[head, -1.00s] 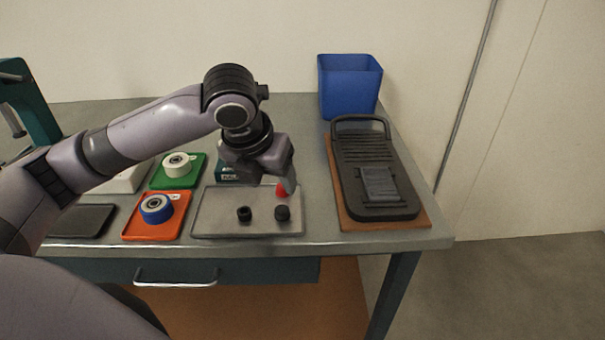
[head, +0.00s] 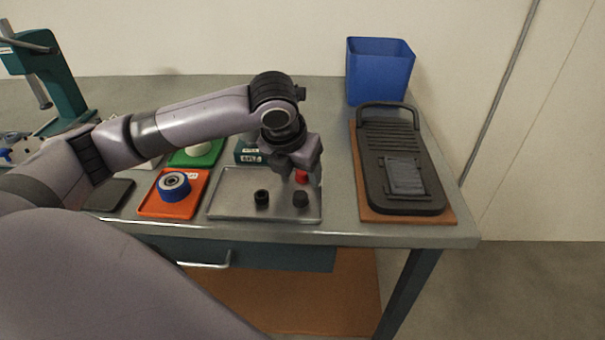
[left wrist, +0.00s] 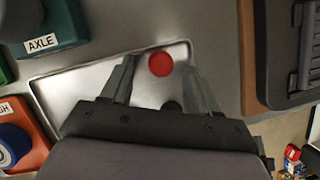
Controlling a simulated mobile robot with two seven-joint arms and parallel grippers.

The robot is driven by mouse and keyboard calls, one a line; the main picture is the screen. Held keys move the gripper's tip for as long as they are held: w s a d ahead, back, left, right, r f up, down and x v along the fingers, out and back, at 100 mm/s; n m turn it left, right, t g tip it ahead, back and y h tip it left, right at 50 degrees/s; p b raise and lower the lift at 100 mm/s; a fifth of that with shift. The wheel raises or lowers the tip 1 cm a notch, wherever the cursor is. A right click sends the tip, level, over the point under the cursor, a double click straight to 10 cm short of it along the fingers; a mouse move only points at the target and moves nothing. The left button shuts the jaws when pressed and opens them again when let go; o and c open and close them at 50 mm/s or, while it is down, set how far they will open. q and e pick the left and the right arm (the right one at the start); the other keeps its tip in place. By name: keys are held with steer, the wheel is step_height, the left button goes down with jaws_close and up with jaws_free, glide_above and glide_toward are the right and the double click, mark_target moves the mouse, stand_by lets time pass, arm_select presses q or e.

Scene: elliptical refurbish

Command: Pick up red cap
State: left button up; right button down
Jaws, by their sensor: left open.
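The red cap (head: 302,177) sits at the back right part of the grey metal tray (head: 232,208), partly hidden by my left gripper in the head view. In the left wrist view the round red cap (left wrist: 160,64) shows ahead of and between the fingers. My left gripper (head: 303,178) is open and empty, over the tray's back right; its two fingers are spread in the left wrist view (left wrist: 158,80). Whether it touches the cap cannot be told. My right gripper is not in view.
Two black caps, one at the middle (head: 261,198) and one at the right (head: 301,199), sit on the tray in front of the red cap. An orange tray (head: 150,207) with a blue roll is left. A black device (head: 400,165) on a brown board stands right, a blue bin (head: 380,72) behind.

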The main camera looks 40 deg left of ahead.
arm_select(q)
steer(key=c, duration=1.1)
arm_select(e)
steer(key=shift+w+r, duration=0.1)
arm_select(q)
steer(key=shift+r, duration=0.1)
